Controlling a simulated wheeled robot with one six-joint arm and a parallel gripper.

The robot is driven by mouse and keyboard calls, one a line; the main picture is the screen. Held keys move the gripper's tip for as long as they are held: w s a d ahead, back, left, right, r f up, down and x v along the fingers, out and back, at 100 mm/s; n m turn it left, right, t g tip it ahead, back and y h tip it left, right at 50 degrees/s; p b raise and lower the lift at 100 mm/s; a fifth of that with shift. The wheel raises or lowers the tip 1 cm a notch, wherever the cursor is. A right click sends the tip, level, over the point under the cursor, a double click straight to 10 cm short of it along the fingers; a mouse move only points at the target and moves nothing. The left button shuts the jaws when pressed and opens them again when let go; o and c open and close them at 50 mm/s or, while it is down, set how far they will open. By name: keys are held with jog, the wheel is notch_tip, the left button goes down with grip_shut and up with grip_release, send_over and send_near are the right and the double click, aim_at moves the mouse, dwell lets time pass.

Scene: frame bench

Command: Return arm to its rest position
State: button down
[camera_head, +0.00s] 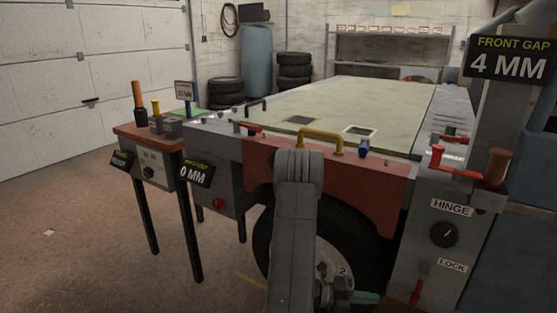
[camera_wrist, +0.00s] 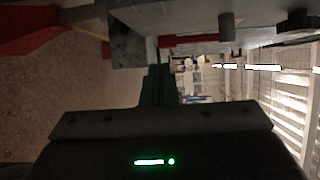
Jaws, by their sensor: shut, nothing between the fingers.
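My arm (camera_head: 295,220) rises in front of the bench in the head view. Its upper bend stands before the red front panel (camera_head: 258,163). In the wrist view my gripper (camera_wrist: 157,88) shows as two dark green fingers close together, with nothing held between them. The dark gripper body with a green light fills the bottom of that view.
The frame bench carries a large pale panel (camera_head: 375,100) and a yellow handle (camera_head: 320,138). A wheel (camera_head: 265,235) sits under the red panel. A side table (camera_head: 150,132) stands left. A control post with a HINGE dial (camera_head: 444,235) and LOCK lever stands right. Open floor (camera_head: 70,235) lies left.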

jog(key=d, duration=0.2)
jog(key=d+b, duration=0.1)
jog(key=d, duration=0.2)
jog(key=s+d, duration=0.1)
jog(key=d, duration=0.2)
jog(key=shift+d, duration=0.2)
jog(key=shift+a, duration=0.1)
jog(key=w+a+p, duration=0.2)
jog(key=a, duration=1.2)
jog(key=b, duration=0.2)
send_near(410, 301)
jog(key=d, duration=0.6)
jog(key=shift+s+d+f, duration=0.25)
jog(key=shift+d+f, duration=0.05)
jog(key=shift+d, duration=0.1)
jog(key=w+a+r+m+t+y+p, duration=0.2)
jog(key=w+a+r+y+p, duration=0.1)
jog(key=a+r+y, duration=0.2)
jog(key=shift+r+m+y+p, duration=0.3)
jog(key=shift+r+y, duration=0.15)
jog(key=shift+y, duration=0.35)
